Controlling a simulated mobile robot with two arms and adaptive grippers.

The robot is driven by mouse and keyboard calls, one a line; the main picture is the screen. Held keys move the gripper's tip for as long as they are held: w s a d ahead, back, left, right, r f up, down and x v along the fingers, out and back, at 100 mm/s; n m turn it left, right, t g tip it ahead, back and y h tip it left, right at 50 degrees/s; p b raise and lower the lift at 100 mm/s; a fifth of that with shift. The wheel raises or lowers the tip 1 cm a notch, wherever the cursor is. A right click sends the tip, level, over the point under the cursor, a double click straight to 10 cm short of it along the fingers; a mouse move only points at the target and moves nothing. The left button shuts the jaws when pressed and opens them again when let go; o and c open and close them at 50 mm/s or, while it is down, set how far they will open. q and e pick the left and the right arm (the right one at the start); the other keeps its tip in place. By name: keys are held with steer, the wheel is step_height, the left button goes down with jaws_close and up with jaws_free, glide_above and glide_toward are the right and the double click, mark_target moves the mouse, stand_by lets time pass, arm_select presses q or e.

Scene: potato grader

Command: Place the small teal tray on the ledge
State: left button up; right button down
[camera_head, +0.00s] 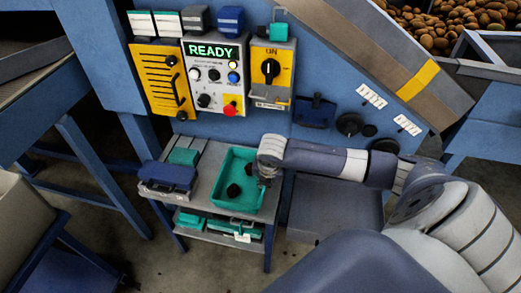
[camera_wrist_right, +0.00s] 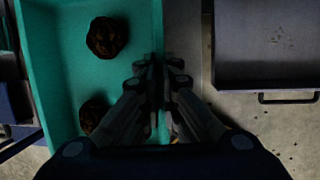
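The teal tray (camera_head: 221,184) lies on the top of a grey stand and holds two dark potato-like lumps (camera_head: 233,190). In the right wrist view the tray (camera_wrist_right: 75,75) fills the left side, with the two lumps inside. My right gripper (camera_head: 264,180) is at the tray's right rim. In the wrist view its fingers (camera_wrist_right: 160,68) come close together on either side of that rim and look shut on it. The contact itself is partly hidden in shadow. My left gripper is out of view. I cannot tell for sure which surface is the ledge.
A grey platform (camera_head: 335,205) is right of the stand. A dark blue box (camera_head: 168,176) and a smaller teal piece (camera_head: 184,157) sit left of the tray. Teal items (camera_head: 190,219) lie on the lower shelf. The control panel (camera_head: 213,76) reading READY is behind.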

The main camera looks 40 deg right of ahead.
steer(key=w, duration=0.3)
steer(key=shift+w+d+f, duration=0.15)
steer(key=shift+d, duration=0.2)
steer(key=shift+f, duration=1.75)
steer(key=c, duration=1.8)
jaws_free()
steer(key=shift+f, duration=0.1)
steer(key=p+v, duration=0.1)
steer(key=v, duration=1.1)
